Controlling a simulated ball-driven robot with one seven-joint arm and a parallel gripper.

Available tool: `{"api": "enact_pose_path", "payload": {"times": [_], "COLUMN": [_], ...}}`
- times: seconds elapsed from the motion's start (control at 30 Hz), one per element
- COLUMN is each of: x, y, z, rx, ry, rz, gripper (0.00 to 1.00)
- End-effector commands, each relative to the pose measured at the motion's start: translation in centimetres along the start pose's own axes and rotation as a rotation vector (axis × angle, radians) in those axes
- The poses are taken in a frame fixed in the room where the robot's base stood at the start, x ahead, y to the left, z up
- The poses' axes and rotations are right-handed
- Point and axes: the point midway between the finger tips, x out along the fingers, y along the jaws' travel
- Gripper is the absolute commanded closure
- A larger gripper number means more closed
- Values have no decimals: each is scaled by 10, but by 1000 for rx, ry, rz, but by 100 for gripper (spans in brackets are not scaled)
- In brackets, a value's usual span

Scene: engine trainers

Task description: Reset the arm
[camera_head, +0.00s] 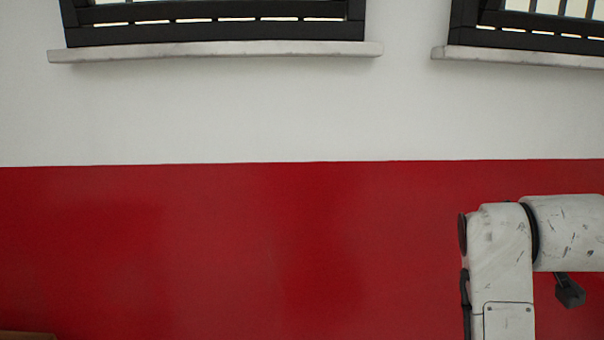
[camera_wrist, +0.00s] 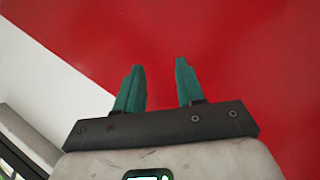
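My gripper (camera_wrist: 160,80) shows in the wrist view with two teal fingers standing apart. The gap between them is empty, and only the red wall shows behind. In the head view my white, scuffed arm is at the lower right, bent at a joint. The fingers are not clearly visible in that view.
A wall, red below (camera_head: 250,240) and white above (camera_head: 250,110), fills the head view. Two dark-framed windows with pale sills (camera_head: 215,52) (camera_head: 520,57) are at the top. A brown edge (camera_head: 25,335) shows at the bottom left. No object stands near the fingers.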

Motion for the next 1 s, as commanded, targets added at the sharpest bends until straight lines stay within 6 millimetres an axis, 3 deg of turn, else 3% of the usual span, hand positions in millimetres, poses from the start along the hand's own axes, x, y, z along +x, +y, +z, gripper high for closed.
{"api": "enact_pose_path", "payload": {"times": [0.03,0.2,0.43,0.57,0.8,1.0], "x": [10,24,13,-9,-71,-114], "y": [-27,-105,-200,-247,-313,-339], "z": [24,99,206,268,370,420], "rx": [15,87,189,247,348,402], "ry": [-32,-134,-304,-414,-629,-753], "rz": [-47,-185,-348,-428,-541,-586], "gripper": [62,62,62,62,62,62]}}
